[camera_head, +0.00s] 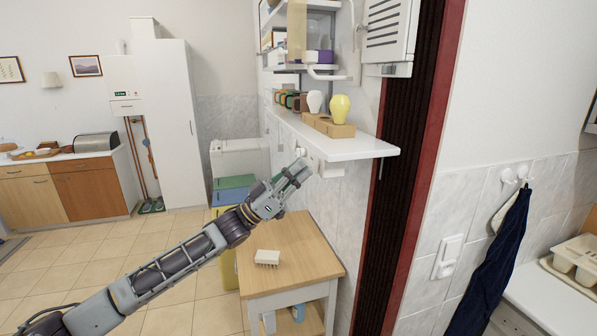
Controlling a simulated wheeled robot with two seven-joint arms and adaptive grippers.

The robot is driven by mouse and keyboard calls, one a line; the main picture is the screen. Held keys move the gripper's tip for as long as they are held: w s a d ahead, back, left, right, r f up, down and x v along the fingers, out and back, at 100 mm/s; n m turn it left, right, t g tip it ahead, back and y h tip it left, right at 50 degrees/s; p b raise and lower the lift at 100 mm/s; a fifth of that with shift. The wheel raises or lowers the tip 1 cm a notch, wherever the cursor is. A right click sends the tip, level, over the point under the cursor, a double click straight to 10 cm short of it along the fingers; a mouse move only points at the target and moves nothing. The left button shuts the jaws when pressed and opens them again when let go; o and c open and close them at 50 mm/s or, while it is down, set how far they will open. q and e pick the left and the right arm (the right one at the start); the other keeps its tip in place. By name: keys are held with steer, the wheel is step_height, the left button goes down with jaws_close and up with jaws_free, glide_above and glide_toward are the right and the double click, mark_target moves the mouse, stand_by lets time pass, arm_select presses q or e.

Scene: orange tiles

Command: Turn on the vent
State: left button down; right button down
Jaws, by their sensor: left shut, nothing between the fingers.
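A white louvered unit (389,32), which looks like the vent, hangs high on the wall right of centre. I cannot tell whether it is running. My left gripper (301,171) is shut and empty, pointing up and right just below the white wall shelf (350,148). Small white fittings (301,152) sit on the wall under the shelf, close to the fingertips. I cannot tell whether the gripper touches them. A white switch panel (447,257) is on the tiled wall at the right, well away from the gripper. My right gripper is not in view.
A dark, red-framed opening (400,180) lies to the right. Tiled floor is clear at left.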

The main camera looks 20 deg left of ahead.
arm_select(q)
steer(key=shift+w+d+f, duration=0.25)
steer(key=shift+d, duration=0.1)
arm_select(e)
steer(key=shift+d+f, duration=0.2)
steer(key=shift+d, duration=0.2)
arm_select(q)
steer(key=shift+a, duration=0.1)
